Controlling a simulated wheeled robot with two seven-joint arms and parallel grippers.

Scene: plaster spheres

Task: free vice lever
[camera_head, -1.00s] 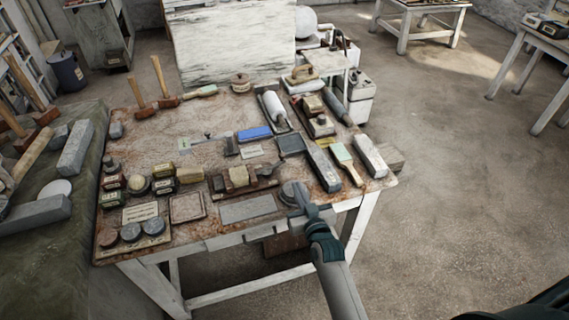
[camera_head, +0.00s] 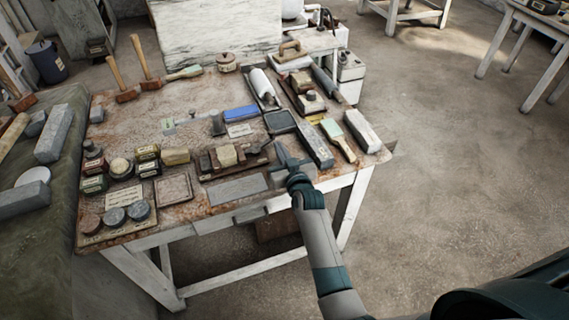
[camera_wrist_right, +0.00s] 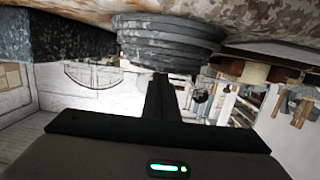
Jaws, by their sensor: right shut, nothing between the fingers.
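A brown wooden vice (camera_head: 210,165) stands near the table's front edge with a pale block (camera_head: 227,156) held in it. A dark lever-like part (camera_head: 257,147) sticks out at its right end; its exact shape is too small to tell. My right gripper (camera_head: 287,160) is shut and empty at the table's front edge, to the right of the vice and apart from it. In the right wrist view its dark fingers (camera_wrist_right: 158,98) point towards a ribbed grey round stack (camera_wrist_right: 167,40), which the gripper mostly covers in the head view. My left gripper is not in view.
The worktable (camera_head: 165,110) is crowded. A grey slab (camera_head: 236,190) lies in front of the vice, a blue block (camera_head: 240,113) behind it. A long stone bar (camera_head: 316,148) and a brush (camera_head: 340,142) lie right of my gripper.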

